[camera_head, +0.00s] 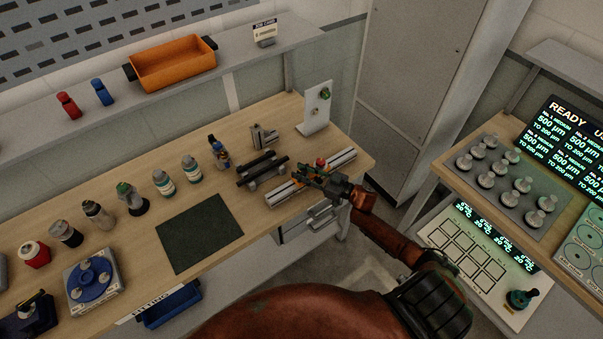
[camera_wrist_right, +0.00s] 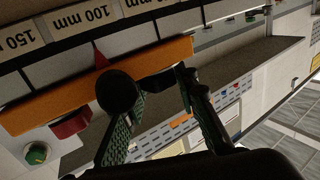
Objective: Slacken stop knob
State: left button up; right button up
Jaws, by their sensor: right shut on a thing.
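My right gripper (camera_head: 322,181) is over the metal rail (camera_head: 284,194) at the right end of the bench. In the right wrist view its two green-sided fingers (camera_wrist_right: 160,98) reach to an orange bar (camera_wrist_right: 60,98) with a red pointer beside a scale, near the 100 mm mark. My left gripper is not in view.
Black bars (camera_head: 262,168) lie beside the rail, and a white upright plate (camera_head: 317,108) stands behind. A red knob (camera_wrist_right: 70,124) and a green knob (camera_wrist_right: 38,153) show in the wrist view. Bottles (camera_head: 190,168) and a dark mat (camera_head: 200,234) are on the left.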

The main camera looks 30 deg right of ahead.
jog(key=o, duration=1.2)
jog(key=v, duration=1.2)
jog(key=shift+s+f, duration=0.1)
